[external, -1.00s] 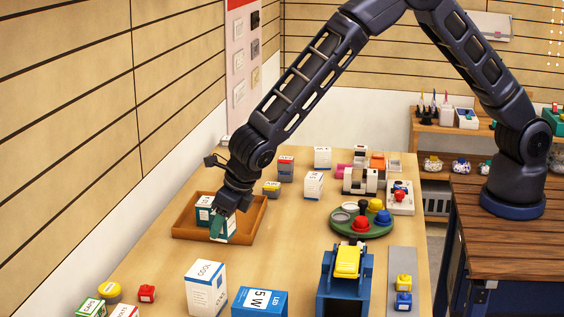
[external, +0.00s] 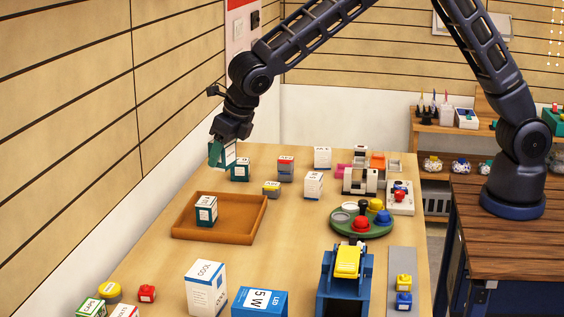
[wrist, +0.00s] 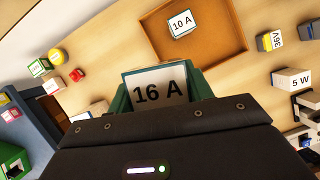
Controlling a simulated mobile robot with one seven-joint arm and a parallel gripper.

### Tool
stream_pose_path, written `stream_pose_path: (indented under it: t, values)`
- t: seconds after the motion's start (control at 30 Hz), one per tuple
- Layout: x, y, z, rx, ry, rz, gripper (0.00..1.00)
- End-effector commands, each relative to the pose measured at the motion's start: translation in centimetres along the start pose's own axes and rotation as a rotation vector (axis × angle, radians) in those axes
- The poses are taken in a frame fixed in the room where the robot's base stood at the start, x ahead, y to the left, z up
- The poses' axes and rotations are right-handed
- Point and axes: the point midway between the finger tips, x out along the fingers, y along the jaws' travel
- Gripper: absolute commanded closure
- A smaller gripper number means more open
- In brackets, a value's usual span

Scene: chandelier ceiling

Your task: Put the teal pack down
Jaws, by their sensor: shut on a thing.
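My gripper (external: 220,154) is raised above the far left part of the table, well clear of the surface. Its green fingers are shut on a teal pack (external: 230,151) with a white face. In the wrist view the held pack (wrist: 159,88) reads "16 A" and sits between the fingers. Another teal pack (external: 206,211), marked "10 A" in the wrist view (wrist: 181,23), stands in the brown tray (external: 258,222). A further dark teal pack (external: 240,171) stands on the table behind the tray, just below the gripper in the picture.
A green round tray (external: 362,224) with coloured knobs is farther right. Bare table (external: 300,225) lies between the two trays.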

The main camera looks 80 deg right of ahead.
Motion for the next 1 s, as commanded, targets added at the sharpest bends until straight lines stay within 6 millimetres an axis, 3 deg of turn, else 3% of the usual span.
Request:
stream_pose_path:
  t: [0.03,0.2,0.4,0.57,1.0]
  values:
    - [0.2,-2.0,0.9,0.024,-0.001,-0.01,0.72]
    - [0.7,-7.5,2.7,0.086,-0.001,-0.035,0.72]
    - [1.0,-11.1,3.8,0.129,-0.001,-0.051,0.72]
    - [2.4,-11.9,3.4,0.135,0.002,-0.057,0.72]
    - [11.1,-11.7,-0.3,0.133,0.002,-0.057,0.72]
